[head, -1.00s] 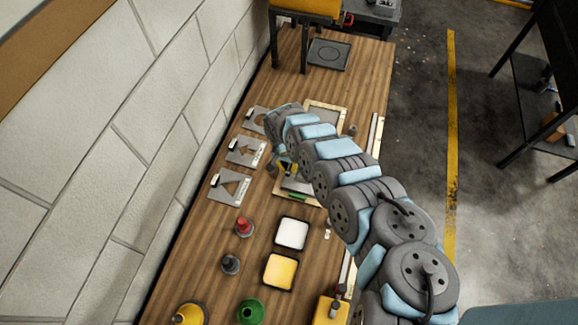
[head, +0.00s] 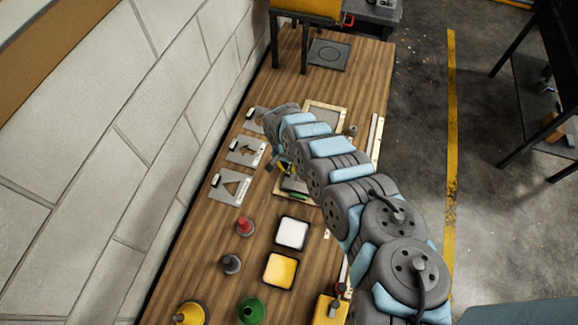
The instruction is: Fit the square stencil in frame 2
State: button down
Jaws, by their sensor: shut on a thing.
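My gripper (head: 281,168) is over the nearer wooden frame (head: 311,201), partly hidden by my own arm. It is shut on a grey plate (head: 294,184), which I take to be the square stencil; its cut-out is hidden. The plate is over or in that frame, and I cannot tell whether it lies flat there. A green strip shows at its near edge. A second pale wooden frame (head: 341,107) lies farther back, partly behind my arm. I cannot read frame numbers.
Several other grey stencils lie along the wall side, one with a triangle (head: 229,187) and one with an arrow (head: 246,151). White (head: 292,233) and yellow (head: 280,270) trays, red (head: 245,227) and dark (head: 231,264) knobs stand nearer. A dark plate (head: 329,54) lies at the back.

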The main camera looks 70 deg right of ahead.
jog(key=shift+f+b, duration=0.55)
jog(key=shift+f, duration=0.45)
dwell(0.8)
jog(key=shift+p, duration=0.4)
dwell(1.0)
jog(key=c, duration=1)
grip_release()
jog(key=shift+w+r+p, duration=0.25)
jog(key=shift+r+p, duration=1.05)
jog(key=shift+r, duration=0.1)
jog(key=shift+w+r+p, duration=0.2)
jog(key=shift+r+p, duration=1.1)
jog(key=shift+r, duration=0.05)
jog(key=shift+w+r, duration=0.2)
jog(key=shift+r, duration=1.05)
